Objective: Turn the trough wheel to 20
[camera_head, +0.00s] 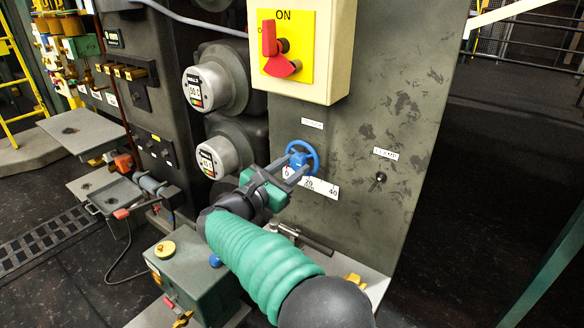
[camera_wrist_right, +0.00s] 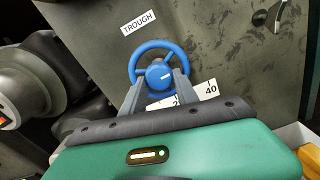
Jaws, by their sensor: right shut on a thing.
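The trough wheel (camera_head: 302,157) is a small blue handwheel on the grey panel. A white scale (camera_head: 314,186) below the wheel shows 0, 20 and 40, partly hidden by my gripper. My right gripper (camera_head: 288,167) is shut on the wheel, with its fingers (camera_wrist_right: 158,88) at the lower left and right of the hub. My left gripper is not in view.
A cream switch box (camera_head: 340,50) with a red ON switch (camera_head: 275,45) is above the wheel. Two round gauges (camera_head: 206,88) are on the left. A small dark knob (camera_head: 379,177) is right of the wheel. A green box (camera_head: 195,275) stands below, near my right arm.

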